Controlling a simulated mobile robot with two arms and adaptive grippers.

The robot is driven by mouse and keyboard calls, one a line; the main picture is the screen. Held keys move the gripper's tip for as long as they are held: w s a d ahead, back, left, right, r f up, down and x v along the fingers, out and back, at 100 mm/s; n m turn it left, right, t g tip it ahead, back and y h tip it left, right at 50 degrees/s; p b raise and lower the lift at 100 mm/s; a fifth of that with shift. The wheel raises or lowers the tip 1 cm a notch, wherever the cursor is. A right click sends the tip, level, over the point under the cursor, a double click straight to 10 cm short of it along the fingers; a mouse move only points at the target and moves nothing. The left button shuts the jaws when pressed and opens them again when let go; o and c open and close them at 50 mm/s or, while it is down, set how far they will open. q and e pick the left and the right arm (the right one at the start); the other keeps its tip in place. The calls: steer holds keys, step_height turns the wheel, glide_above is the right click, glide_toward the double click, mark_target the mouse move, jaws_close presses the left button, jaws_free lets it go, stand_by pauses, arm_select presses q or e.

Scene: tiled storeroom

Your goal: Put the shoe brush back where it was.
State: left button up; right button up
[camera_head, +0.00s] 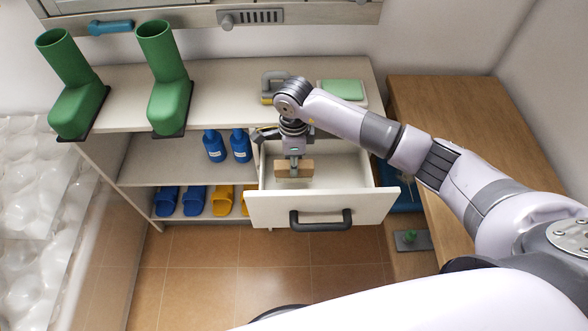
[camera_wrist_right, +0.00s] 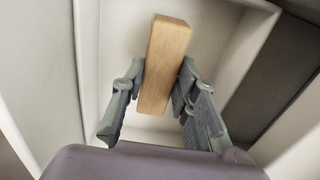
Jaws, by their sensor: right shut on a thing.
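The shoe brush (camera_head: 282,170) shows as a light wooden block; its bristles cannot be made out. It is inside the outline of the open drawer (camera_head: 322,208), near the left side of the interior. My right gripper (camera_head: 294,158) points down over the drawer and is shut on the brush. In the right wrist view the brush (camera_wrist_right: 165,55) sits between the two grey fingers of the gripper (camera_wrist_right: 162,82), with pale drawer walls around it. I cannot tell whether the brush touches the drawer floor. My left gripper is not in view.
Green boots (camera_head: 168,85) and a green-topped box (camera_head: 343,91) stand on the shelf unit's top (camera_head: 225,95). Blue bottles (camera_head: 214,147) and slippers (camera_head: 194,200) fill shelves left of the drawer. A wooden bench (camera_head: 450,115) stands right. The tiled floor in front is clear.

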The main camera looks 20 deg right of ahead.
step_height(320, 180, down, 4)
steer(key=shift+f, duration=0.25)
steer(key=shift+f, duration=0.2)
steer(key=o, duration=1)
steer(key=shift+r, duration=0.1)
steer(key=shift+r, duration=0.15)
step_height(320, 180, up, 12)
steer(key=shift+r, duration=0.1)
